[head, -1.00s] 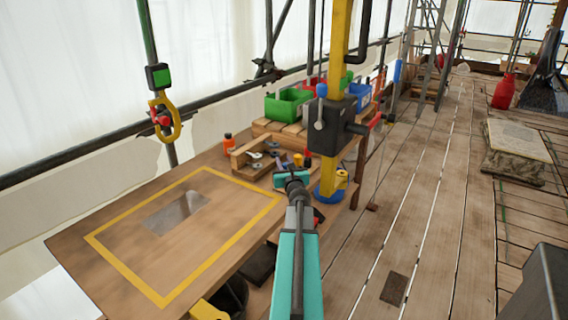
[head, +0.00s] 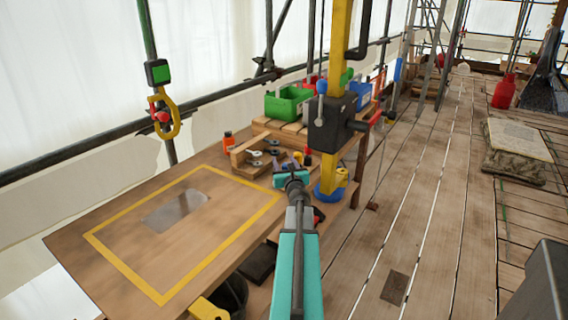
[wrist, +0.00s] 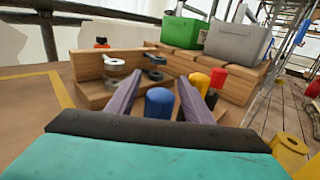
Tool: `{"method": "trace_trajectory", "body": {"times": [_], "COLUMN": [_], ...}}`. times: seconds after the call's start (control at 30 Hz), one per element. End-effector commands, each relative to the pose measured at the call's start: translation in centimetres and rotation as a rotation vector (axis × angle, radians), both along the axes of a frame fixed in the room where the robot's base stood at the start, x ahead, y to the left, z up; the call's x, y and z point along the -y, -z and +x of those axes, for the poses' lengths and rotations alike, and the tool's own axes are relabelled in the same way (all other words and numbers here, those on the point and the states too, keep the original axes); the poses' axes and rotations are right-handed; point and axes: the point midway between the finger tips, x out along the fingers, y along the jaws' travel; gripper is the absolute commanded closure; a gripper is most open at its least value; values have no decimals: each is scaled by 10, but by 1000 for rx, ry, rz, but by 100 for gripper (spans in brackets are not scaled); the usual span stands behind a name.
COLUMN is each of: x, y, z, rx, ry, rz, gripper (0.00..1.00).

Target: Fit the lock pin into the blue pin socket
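My gripper (head: 291,168) is over the near end of the wooden parts tray. In the wrist view its two grey-purple fingers (wrist: 158,90) are apart. A blue round-topped peg (wrist: 159,103) shows between them, with a gap on each side; its lower part is hidden. A yellow peg (wrist: 199,81) and a red-topped peg (wrist: 217,78) stand to its right. I cannot tell which peg is the lock pin. A blue collar (head: 325,192) surrounds the foot of the yellow post (head: 328,176); I cannot tell whether it is the pin socket.
The wooden tray (head: 241,159) holds grey ring-ended parts (head: 256,154). Green (head: 288,101) and grey bins stand behind it. A black box (head: 334,124) on the yellow post is close to the right of my gripper.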

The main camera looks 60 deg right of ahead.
Motion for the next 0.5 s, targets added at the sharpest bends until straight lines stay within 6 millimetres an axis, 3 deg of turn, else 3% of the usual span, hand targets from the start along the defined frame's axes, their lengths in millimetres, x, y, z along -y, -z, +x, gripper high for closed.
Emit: {"method": "trace_trajectory", "body": {"times": [0.5], "x": [-10], "y": [0], "z": [-10], "rx": [0], "ry": [1], "rz": [0], "gripper": [53]}}
